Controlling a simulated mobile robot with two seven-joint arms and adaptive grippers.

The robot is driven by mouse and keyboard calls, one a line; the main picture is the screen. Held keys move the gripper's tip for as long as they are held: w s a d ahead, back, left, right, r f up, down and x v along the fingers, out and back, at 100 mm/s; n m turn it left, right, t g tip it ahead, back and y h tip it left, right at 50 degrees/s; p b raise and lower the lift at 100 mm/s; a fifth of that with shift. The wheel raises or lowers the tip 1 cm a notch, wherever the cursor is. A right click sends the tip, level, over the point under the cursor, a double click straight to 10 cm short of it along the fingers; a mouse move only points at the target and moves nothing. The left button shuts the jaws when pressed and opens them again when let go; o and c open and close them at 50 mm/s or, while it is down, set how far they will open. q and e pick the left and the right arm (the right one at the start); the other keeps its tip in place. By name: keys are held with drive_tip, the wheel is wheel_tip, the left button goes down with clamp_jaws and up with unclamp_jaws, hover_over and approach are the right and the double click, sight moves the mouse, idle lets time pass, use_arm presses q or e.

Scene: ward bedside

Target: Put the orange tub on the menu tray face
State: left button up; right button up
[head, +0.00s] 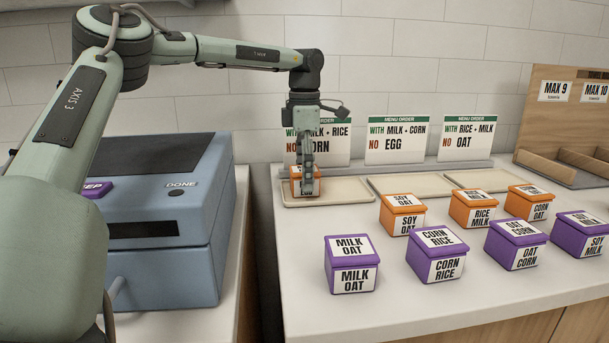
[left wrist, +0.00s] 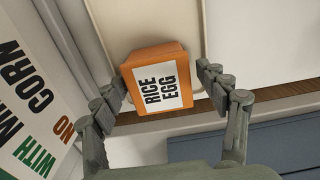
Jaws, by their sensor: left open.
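An orange tub (head: 297,187) with a white label sits on the left menu tray (head: 330,198). In the left wrist view the orange tub (left wrist: 150,62) reads RICE EGG on its label. My left gripper (head: 308,178) is over it, pointing down, partly hiding it in the head view. In the left wrist view my left gripper (left wrist: 165,82) is open, with one finger on each side of the tub; the left fingertip is close to it and a gap shows on the right. Three more orange tubs stand on the counter: SOY OAT (head: 402,216), RICE MILK (head: 472,212) and CORN OAT (head: 529,204). My right gripper is out of view.
Menu cards stand behind the trays; the left card (head: 340,158) is partly hidden by my gripper. The middle tray (head: 410,186) and right tray (head: 485,180) look empty. Several purple tubs (head: 352,264) line the front. A wooden rack (head: 535,130) is at right, a blue machine (head: 190,240) at left.

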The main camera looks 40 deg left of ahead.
use_arm(q)
wheel_tip(320, 180, up, 12)
idle(0.6)
